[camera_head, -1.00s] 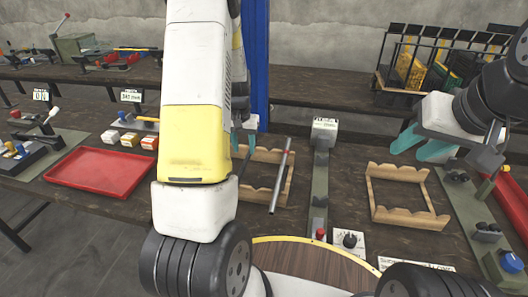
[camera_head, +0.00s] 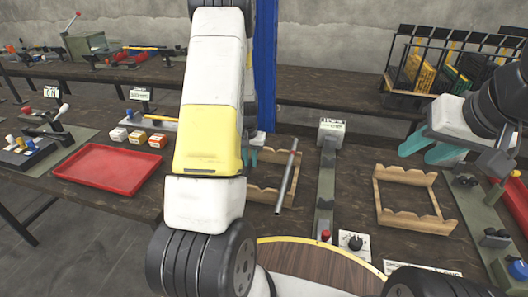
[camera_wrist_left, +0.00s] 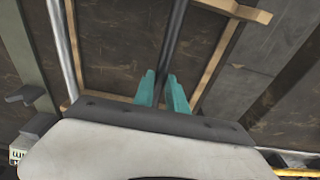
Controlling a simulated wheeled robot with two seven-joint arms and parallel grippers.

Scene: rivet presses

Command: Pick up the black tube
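The black tube (camera_wrist_left: 177,42) shows in the left wrist view as a dark rod lying across a wooden rack (camera_wrist_left: 221,62). My left gripper (camera_wrist_left: 161,76) is open, and the tube runs between its two teal fingertips in that view. I cannot tell whether they touch it. In the head view my left arm hides the black tube, and only part of the left gripper (camera_head: 250,157) shows over the rack (camera_head: 262,193). My right gripper (camera_head: 425,152) is open and empty at the right, above the table.
A silver tube (camera_head: 287,175) lies on the same rack, right of my left gripper; the left wrist view shows it at left (camera_wrist_left: 63,45). An empty wooden rack (camera_head: 405,222) stands right of the green press (camera_head: 327,180). A red tray (camera_head: 108,169) is at left.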

